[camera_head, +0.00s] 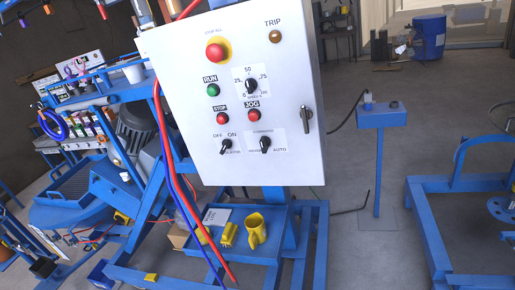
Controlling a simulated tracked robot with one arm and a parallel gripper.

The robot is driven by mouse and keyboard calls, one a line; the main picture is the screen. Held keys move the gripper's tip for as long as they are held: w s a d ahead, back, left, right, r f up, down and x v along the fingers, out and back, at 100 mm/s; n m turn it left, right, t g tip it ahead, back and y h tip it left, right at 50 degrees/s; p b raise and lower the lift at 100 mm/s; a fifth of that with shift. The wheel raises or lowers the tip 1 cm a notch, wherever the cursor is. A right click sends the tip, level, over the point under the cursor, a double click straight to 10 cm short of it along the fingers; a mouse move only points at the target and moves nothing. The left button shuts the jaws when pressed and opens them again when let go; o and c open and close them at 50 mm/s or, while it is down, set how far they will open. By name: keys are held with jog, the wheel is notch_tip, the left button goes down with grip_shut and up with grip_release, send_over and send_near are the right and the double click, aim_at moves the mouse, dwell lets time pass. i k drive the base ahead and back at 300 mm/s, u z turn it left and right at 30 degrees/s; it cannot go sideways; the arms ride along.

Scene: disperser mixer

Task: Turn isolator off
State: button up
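The isolator switch (226,146) is a small black rotary knob on a white label at the lower left of the white control panel (190,110). "OFF" is printed at its upper left and "ON" at its upper right. The knob is slanted and seems to point up and right toward "ON", though it is small in the picture. The panel looks slightly tilted in the view. My gripper is not in view, and nothing is seen touching the knob.
The panel also bears a red stop button (215,52), green run button (213,90), speed dial (251,86), mode knob (265,144) and side handle (306,116). Red and blue hoses (172,175) hang left of the switch. A blue tray (270,238) is below.

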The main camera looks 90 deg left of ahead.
aim_at(226, 143)
jog(key=u, duration=1.15)
jog(key=i, duration=0.55)
jog(key=z, duration=0.15)
jog(key=k, duration=0.5)
jog(key=u, duration=0.1)
